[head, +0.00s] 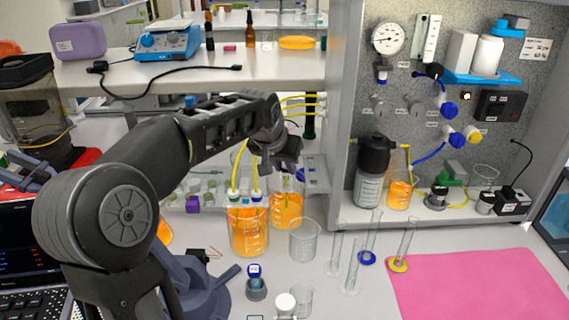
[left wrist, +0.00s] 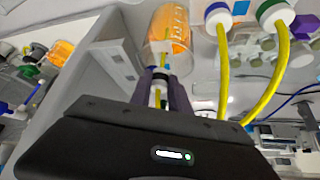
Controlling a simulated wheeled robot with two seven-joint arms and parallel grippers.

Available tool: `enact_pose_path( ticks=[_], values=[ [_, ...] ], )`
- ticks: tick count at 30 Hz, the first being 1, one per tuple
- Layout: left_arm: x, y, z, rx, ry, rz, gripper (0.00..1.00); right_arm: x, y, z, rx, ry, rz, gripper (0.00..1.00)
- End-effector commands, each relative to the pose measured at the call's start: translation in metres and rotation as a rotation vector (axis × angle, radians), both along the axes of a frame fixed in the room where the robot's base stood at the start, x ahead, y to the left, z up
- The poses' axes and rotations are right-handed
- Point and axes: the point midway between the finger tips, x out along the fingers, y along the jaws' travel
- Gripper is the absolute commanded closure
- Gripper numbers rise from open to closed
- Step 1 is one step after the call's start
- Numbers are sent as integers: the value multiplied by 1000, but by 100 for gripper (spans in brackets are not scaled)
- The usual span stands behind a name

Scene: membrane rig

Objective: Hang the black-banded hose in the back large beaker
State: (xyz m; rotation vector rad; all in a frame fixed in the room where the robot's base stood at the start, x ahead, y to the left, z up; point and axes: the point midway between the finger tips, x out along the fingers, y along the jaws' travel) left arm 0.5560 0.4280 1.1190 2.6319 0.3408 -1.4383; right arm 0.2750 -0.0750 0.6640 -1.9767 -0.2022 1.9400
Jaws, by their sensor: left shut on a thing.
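My left gripper (head: 290,165) is above the back large beaker (head: 287,212), which holds orange liquid. In the left wrist view its two dark fingers (left wrist: 160,88) are shut on the yellow black-banded hose (left wrist: 158,97), with the dark band between the fingertips. The hose's end points toward the orange beaker (left wrist: 170,42) just beyond the fingers; I cannot tell how far it reaches inside. The front large beaker (head: 249,238), also with orange liquid, has two yellow hoses with white collars, one green-banded and one blue-banded. My right gripper is not in view.
An empty beaker (head: 304,240) and several slim glass cylinders (head: 353,265) stand to the right. A pegboard cabinet (head: 340,110) rises at the right. A pink mat (head: 480,285) lies at the front right. A shelf (head: 200,75) runs behind my left arm.

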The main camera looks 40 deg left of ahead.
Motion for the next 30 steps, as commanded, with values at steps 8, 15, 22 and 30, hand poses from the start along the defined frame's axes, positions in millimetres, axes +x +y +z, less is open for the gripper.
enact_pose_path(
  ticks=[8, 15, 22, 30],
  values=[
    [0, 0, -17, 0, 0, 0, 100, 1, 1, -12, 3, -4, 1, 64],
    [0, 0, -28, 0, -1, 0, 100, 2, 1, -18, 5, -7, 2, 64],
    [0, 0, -32, 0, -1, 0, 100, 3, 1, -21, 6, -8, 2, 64],
    [0, 0, -32, 0, -1, 0, 100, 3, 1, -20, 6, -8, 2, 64]
  ],
)
